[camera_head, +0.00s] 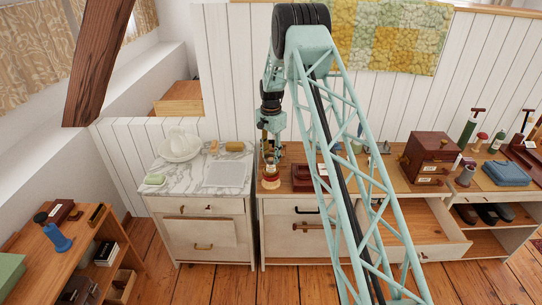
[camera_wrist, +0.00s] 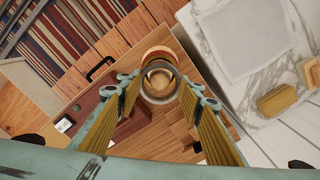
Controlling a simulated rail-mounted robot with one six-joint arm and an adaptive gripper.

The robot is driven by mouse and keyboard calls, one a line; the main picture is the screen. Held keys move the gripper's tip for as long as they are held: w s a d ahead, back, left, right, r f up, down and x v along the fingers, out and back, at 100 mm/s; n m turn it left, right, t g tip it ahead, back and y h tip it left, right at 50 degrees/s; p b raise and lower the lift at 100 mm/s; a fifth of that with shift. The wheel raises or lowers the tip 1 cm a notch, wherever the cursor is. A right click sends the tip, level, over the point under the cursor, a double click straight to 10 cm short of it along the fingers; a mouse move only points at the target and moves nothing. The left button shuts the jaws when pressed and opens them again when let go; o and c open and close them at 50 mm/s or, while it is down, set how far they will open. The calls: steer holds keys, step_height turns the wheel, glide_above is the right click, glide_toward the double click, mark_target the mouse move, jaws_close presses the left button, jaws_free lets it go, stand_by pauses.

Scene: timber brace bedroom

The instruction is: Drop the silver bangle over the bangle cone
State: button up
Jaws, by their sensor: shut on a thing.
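My gripper (camera_wrist: 164,84) is shut on the silver bangle (camera_wrist: 175,79), a dark grey ring between its two ochre-padded fingertips. In the head view my gripper (camera_head: 271,155) hangs over the left end of the wooden counter, and the bangle is too small to make out there. The bangle cone (camera_head: 270,180), with reddish and cream bands, stands just below my gripper. In the wrist view the cone (camera_wrist: 160,51) shows as reddish and pale rounds beyond the bangle, partly covered by it. I cannot tell whether the bangle is around the cone's tip.
A dark red box (camera_head: 303,178) sits right of the cone and shows beside the left finger in the wrist view (camera_wrist: 90,100). A marble-topped cabinet (camera_head: 190,178) with a white cloth (camera_head: 227,174) adjoins on the left. A brown chest (camera_head: 430,157) stands further right, above an open drawer (camera_head: 415,240).

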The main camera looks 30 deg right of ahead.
steer(key=shift+f, duration=0.1)
stand_by(0.3)
steer(key=o, duration=1)
steer(key=shift+c, duration=0.2)
steer(key=shift+r, duration=0.2)
step_height(320, 180, up, 12)
steer(key=shift+f, duration=0.2)
stand_by(0.6)
stand_by(0.4)
